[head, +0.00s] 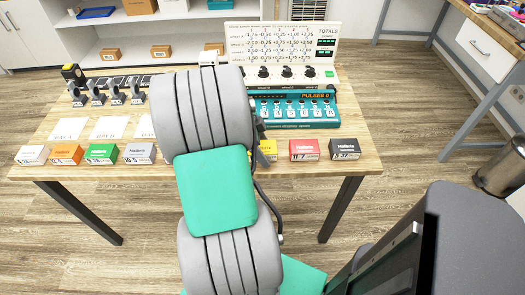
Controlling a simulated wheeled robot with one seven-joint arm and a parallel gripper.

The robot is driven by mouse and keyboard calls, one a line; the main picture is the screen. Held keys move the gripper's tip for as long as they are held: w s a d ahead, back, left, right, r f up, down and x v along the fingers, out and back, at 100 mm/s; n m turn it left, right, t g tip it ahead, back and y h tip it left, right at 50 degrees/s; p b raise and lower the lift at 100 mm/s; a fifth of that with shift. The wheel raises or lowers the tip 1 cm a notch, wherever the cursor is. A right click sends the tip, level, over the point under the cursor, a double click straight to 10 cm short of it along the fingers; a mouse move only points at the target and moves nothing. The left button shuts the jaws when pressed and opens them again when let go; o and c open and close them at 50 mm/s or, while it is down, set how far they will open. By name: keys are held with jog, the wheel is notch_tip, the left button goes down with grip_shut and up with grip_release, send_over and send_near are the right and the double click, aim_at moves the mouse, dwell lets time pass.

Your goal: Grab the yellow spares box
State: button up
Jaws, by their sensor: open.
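The yellow spares box (269,149) stands near the front edge of the wooden table, in a row of small labelled boxes. Its left part is hidden behind my arm, and only its right part shows clearly. My gripper (261,154) is mostly hidden behind my grey and green arm. A dark slanted part of it shows at the left side of the yellow box, in front of it in the picture. It is open. Whether it touches the box cannot be told.
A red box (304,150) and a black box (345,149) stand right of the yellow one. White (32,155), orange (66,154), green (101,154) and grey (139,153) boxes stand left. A teal counter device (296,112) stands behind.

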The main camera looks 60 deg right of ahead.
jog(key=shift+c, duration=0.3)
jog(key=c, duration=1.5)
jog(key=shift+r, duration=0.1)
